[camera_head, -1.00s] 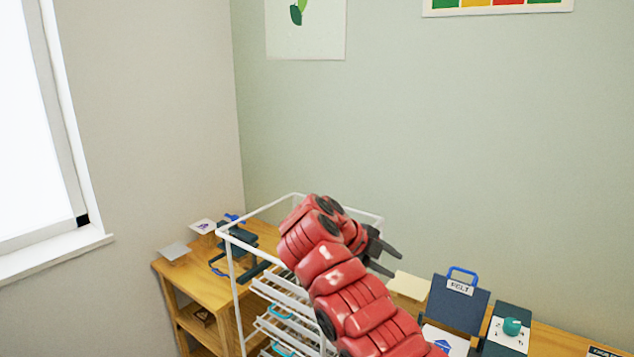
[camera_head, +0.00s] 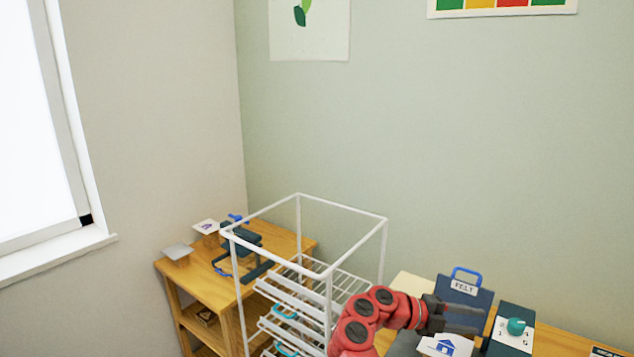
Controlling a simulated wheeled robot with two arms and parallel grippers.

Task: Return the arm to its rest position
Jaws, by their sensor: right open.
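My right arm is red and comes in from the bottom middle. Its dark gripper (camera_head: 458,322) is open and points right, in front of the felt press and over or near a white card with a blue house (camera_head: 445,346). I cannot tell whether the gripper touches anything. No object shows between its fingers. My left gripper is not in view.
A white wire drying rack (camera_head: 328,272) stands just left of my right arm. A wooden shelf unit (camera_head: 205,287) is behind it at left. A dark blue box labelled FELT (camera_head: 465,299) and a dark device with a teal knob (camera_head: 516,326) stand on the wooden counter (camera_head: 570,342).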

